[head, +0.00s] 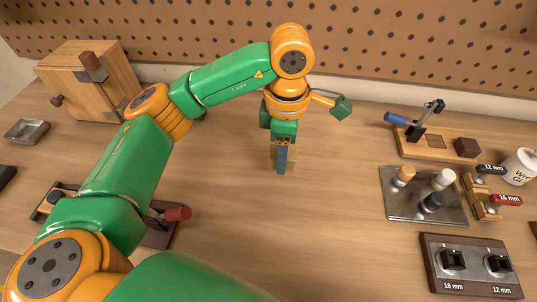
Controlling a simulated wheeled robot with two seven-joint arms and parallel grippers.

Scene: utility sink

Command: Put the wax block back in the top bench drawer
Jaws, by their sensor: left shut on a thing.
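My left gripper (282,168) points down over the middle of the bench. It is shut on a pale yellow-tan block (291,160), which looks like the wax block. The blue finger hides most of the block, so only its edges show on either side. I cannot tell whether the block touches the bench top. The top bench drawer cannot be made out in this view. My right gripper is not in view.
A wooden box (75,85) with a clamp stands at back left, near a small metal tray (27,132). A red-handled tool (175,214) lies beside my left arm. At right are a wooden jig (418,151), metal tray (400,207), dark switch panel (475,282) and white mug (521,165). The centre bench is clear.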

